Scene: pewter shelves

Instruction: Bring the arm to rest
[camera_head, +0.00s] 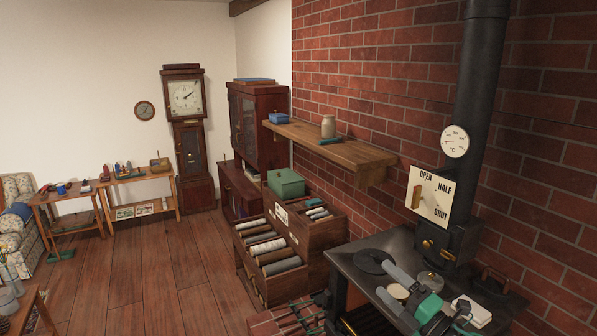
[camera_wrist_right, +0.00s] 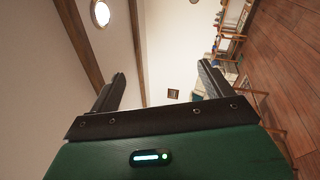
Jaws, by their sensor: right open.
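My right arm (camera_head: 428,306) shows at the lower right of the head view, with pale grey links and teal joints, in front of the dark stove top. In the right wrist view my right gripper (camera_wrist_right: 160,84) has its two dark fingers spread wide apart, with nothing between them. My left gripper is not in the head view.
The stove (camera_head: 345,262) with its black pipe (camera_head: 480,100) stands close around my right arm. A wooden wall shelf (camera_head: 345,148) juts from the brick wall. A wooden rack (camera_head: 318,236) of rolls stands left of the stove.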

